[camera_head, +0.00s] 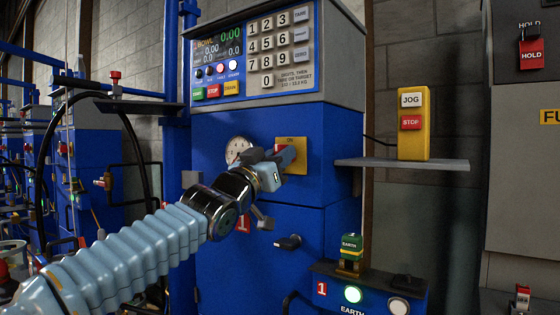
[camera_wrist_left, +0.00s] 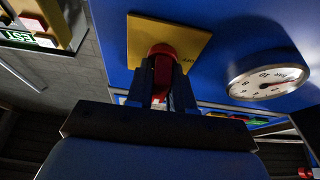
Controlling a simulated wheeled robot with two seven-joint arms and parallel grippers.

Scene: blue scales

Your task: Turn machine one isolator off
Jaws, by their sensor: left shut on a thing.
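The machine one isolator is a yellow square plate (camera_head: 300,147) with a red handle (camera_head: 289,150) on the blue cabinet front. The word ON shows at the plate's top in the head view. In the left wrist view the yellow plate (camera_wrist_left: 195,38) is at the top centre, with the red handle (camera_wrist_left: 161,52) in front of it. My left gripper (camera_head: 284,156) is shut on the red handle; its fingers (camera_wrist_left: 163,88) stand on both sides of it in the wrist view. The gripper hides part of the handle, and I cannot tell its exact angle. My right gripper is not in view.
A round gauge (camera_head: 238,149) sits left of the isolator. A keypad panel (camera_head: 258,52) is above. A yellow JOG/STOP box (camera_head: 412,124) stands on a shelf (camera_head: 403,163) to the right. A black handle (camera_head: 288,242) and a green EARTH part (camera_head: 350,245) are below.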

